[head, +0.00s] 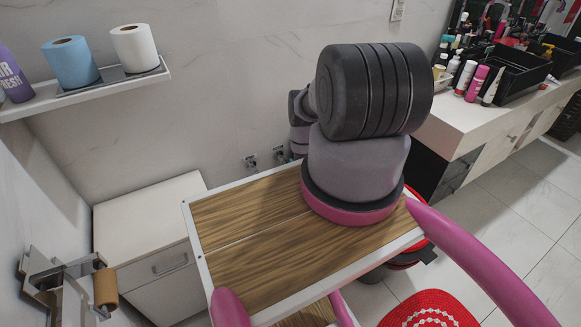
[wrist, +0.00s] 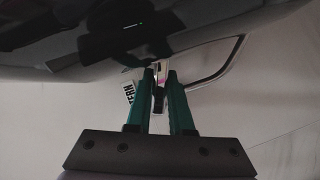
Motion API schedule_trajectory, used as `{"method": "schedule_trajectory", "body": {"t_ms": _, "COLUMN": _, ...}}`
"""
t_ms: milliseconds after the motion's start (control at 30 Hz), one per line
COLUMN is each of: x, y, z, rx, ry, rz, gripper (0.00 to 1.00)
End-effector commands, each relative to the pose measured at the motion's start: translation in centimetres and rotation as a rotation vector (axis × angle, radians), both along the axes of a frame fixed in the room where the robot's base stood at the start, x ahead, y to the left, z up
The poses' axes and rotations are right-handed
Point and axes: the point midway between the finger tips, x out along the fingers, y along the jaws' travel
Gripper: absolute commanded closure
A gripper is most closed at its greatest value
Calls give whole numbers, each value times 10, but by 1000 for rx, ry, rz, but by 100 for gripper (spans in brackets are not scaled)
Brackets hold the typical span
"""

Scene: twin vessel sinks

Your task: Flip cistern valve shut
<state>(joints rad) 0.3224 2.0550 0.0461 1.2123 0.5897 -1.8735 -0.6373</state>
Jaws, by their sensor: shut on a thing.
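In the wrist view, my gripper (wrist: 160,70) reaches up with its two teal fingers close together. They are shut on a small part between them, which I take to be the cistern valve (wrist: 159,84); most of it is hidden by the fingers. A white tag (wrist: 128,92) with black letters ending in "TERN" hangs just left of the fingers. I cannot tell the valve handle's angle. In the head view, my arm hides the gripper. Two small metal wall valves (head: 250,162) (head: 279,153) show low on the wall, left of my arm.
A dark glossy curved body (wrist: 130,35) overhangs the fingers, and a thin curved pipe or hose (wrist: 225,68) loops at their right. In the head view, a white cabinet (head: 150,235) stands left, a cluttered counter (head: 470,125) right, and a red stool (head: 432,310) at the front.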

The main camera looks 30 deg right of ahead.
Motion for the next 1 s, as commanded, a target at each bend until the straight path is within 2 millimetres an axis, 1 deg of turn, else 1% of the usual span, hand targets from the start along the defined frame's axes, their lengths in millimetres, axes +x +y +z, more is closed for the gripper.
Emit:
{"method": "schedule_trajectory", "body": {"t_ms": 533, "x": 0, "y": 0, "z": 0, "rx": -26, "ry": 0, "rz": 1, "gripper": 100}}
{"method": "schedule_trajectory", "body": {"t_ms": 567, "x": 0, "y": 0, "z": 0, "rx": -26, "ry": 0, "rz": 1, "gripper": 76}}
{"method": "schedule_trajectory", "body": {"t_ms": 600, "x": 0, "y": 0, "z": 0, "rx": -26, "ry": 0, "rz": 1, "gripper": 61}}
{"method": "schedule_trajectory", "body": {"t_ms": 633, "x": -1, "y": 0, "z": 0, "rx": -26, "ry": 0, "rz": 1, "gripper": 50}}
{"method": "schedule_trajectory", "body": {"t_ms": 900, "x": 0, "y": 0, "z": 0, "rx": -25, "ry": -2, "rz": 1, "gripper": 50}}
{"method": "schedule_trajectory", "body": {"t_ms": 1000, "x": -4, "y": 1, "z": 1, "rx": -25, "ry": 0, "rz": 0, "gripper": 50}}
